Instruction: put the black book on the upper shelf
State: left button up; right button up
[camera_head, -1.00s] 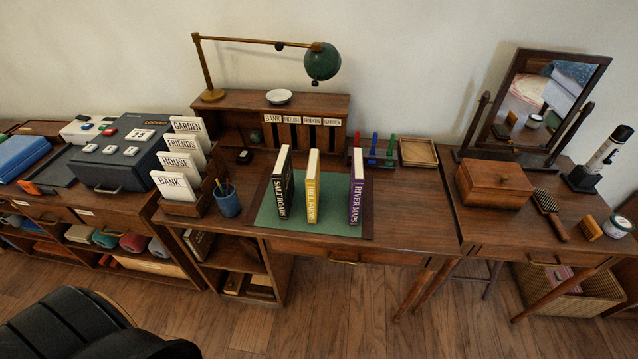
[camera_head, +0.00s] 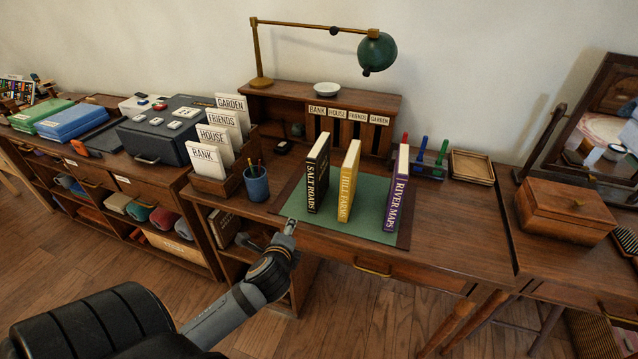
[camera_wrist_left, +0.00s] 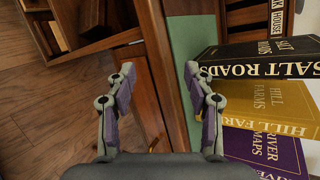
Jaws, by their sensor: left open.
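The black book "Salt Roads" (camera_head: 317,184) stands upright on the green desk mat (camera_head: 374,200), left of a yellow book (camera_head: 348,184). In the left wrist view the black book (camera_wrist_left: 262,60) is right of the jaws, apart from them. My left gripper (camera_head: 290,225) is at the desk's front edge, lower left of the book. In the wrist view the gripper (camera_wrist_left: 160,75) is open and empty. An open shelf unit (camera_head: 232,272) is under the desk's left part, with books in its upper compartment; my arm partly hides it. My right gripper is not in view.
A purple book (camera_head: 397,194) stands right of the yellow one. A blue pencil cup (camera_head: 256,184) and a card rack (camera_head: 232,173) are left of the mat. A lamp (camera_head: 376,52) overhangs the back organizer (camera_head: 345,100). The mat's front strip is clear.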

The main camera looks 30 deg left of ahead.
aim_at(311, 176)
pick_arm(q)
jog(key=w+r+m+t, duration=0.2)
jog(key=r+m, duration=0.1)
jog(key=m, duration=0.2)
jog(key=w+r+m+t, duration=0.2)
jog(key=r+m, duration=0.2)
jog(key=m, duration=0.1)
jog(key=w+d+r+m+t+h, duration=0.1)
jog(key=w+r+m+t, duration=0.1)
jog(key=r+m, duration=0.2)
jog(key=shift+w+r+m+t, duration=0.15)
jog(key=shift+r+m+t, duration=0.2)
jog(key=shift+m, duration=0.55)
jog(key=shift+w+d+r+m+t, duration=0.15)
jog(key=shift+d+m+t, duration=0.1)
jog(key=shift+m, duration=0.25)
jog(key=x, duration=0.5)
jog(key=shift+w+a, duration=0.1)
jog(key=shift+w, duration=0.05)
jog(key=shift+h, duration=0.3)
jog(key=x, duration=0.5)
jog(key=shift+w+r, duration=0.1)
jog(key=shift+w, duration=0.05)
jog(key=shift+r, duration=0.1)
grip_shut()
